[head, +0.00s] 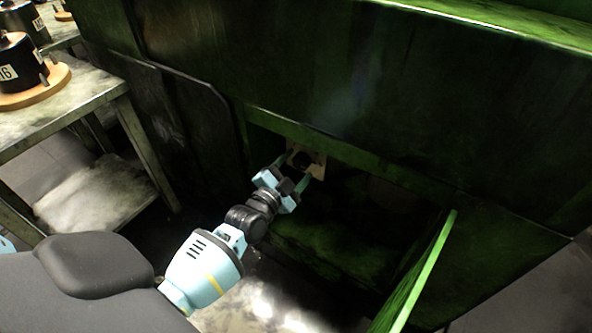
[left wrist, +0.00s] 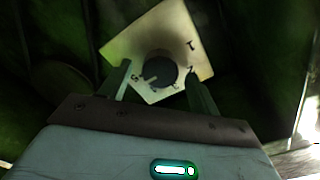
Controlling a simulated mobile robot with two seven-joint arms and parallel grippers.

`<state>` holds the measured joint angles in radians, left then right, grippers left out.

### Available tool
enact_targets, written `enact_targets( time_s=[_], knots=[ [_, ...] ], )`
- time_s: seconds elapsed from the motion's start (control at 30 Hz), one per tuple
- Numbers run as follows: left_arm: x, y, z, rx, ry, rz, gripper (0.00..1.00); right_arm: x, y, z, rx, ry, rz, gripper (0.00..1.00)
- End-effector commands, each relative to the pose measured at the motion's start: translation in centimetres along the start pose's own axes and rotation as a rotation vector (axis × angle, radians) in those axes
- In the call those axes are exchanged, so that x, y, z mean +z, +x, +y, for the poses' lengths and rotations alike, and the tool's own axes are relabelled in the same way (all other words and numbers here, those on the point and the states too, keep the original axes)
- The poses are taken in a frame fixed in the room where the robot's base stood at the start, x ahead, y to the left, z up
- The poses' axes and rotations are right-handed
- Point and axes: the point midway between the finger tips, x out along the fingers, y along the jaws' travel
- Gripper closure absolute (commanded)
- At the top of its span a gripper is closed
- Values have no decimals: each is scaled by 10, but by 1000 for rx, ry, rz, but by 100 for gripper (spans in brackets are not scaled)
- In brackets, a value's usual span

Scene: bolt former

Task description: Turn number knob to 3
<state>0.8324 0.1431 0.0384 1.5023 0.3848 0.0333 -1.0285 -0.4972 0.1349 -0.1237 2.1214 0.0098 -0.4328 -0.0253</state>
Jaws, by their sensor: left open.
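The number knob (left wrist: 160,71) is a dark round knob on a pale square plate (left wrist: 168,28) with dark marks around it. The plate looks tilted in the left wrist view, and the marks are too small to read surely. In the head view the knob (head: 301,160) sits on its plate (head: 319,158) inside the green machine's opening. My left gripper (head: 302,172) is open in front of the plate. In the left wrist view its fingers (left wrist: 158,82) stand on either side of the knob; I cannot tell whether they touch it. My right gripper is not in view.
The green machine (head: 400,80) surrounds the opening above and beside my left arm. A green panel edge (head: 425,270) stands out at the right. A metal table (head: 75,105) at the left holds black numbered cylinders (head: 18,68).

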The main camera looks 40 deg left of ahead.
Motion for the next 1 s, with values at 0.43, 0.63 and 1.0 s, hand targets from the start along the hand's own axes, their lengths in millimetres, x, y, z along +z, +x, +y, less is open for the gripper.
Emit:
enact_targets(
  time_s=[0.43, 0.63, 1.0],
  knots=[
    [0, 0, 0, 0, 0, 0, 64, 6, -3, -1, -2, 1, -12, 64],
    [0, 0, 0, 0, 0, 0, 82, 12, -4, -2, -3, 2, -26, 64],
    [0, 0, -1, -1, -94, -1, 82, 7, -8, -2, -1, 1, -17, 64]
  ],
)
